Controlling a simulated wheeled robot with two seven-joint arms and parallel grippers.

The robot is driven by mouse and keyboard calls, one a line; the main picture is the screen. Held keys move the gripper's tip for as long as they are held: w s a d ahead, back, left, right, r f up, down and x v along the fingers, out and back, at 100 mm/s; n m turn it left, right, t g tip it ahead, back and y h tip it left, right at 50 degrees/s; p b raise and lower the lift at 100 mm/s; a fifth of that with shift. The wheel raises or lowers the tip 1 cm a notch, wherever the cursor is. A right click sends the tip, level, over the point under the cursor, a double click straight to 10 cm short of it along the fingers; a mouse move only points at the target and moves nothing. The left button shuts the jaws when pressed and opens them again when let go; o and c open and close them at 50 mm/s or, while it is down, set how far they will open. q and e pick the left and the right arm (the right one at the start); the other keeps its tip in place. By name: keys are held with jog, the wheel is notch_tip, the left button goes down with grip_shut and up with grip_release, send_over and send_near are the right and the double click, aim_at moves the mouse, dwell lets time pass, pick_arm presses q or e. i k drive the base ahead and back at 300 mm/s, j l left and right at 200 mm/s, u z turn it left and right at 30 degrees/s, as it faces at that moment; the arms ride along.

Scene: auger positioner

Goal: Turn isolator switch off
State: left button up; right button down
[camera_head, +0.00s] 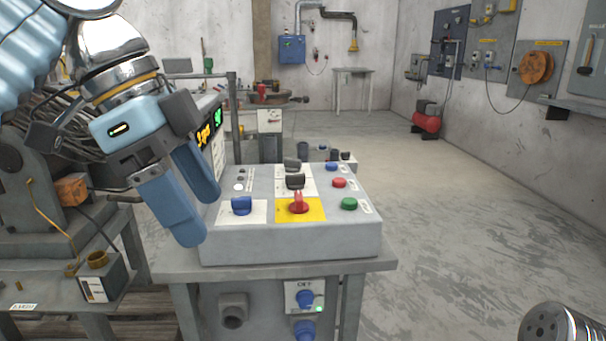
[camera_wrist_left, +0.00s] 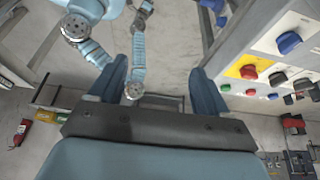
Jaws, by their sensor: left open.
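A red rotary knob (camera_head: 299,203) on a yellow plate (camera_head: 318,212) sits on the sloped top of the grey control console (camera_head: 290,247), and looks like the isolator switch. Its handle points roughly away from me. The knob also shows at the right in the left wrist view (camera_wrist_left: 248,72). My left gripper (camera_head: 200,217) is open and empty at the console's left side, left of the red knob and apart from it. In the left wrist view its fingers (camera_wrist_left: 158,70) have nothing between them.
A blue knob (camera_head: 241,206) is left of the red one, black knobs (camera_head: 295,181) behind it, and green (camera_head: 349,204), red and blue buttons to the right.

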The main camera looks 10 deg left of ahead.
aim_at(298, 206)
jog(key=i+l, duration=0.1)
jog(key=i, duration=0.75)
jog(key=k+l, duration=0.1)
jog(key=l, duration=0.2)
jog(key=k+l, duration=0.15)
jog(key=l, duration=0.15)
jog(key=u, duration=0.05)
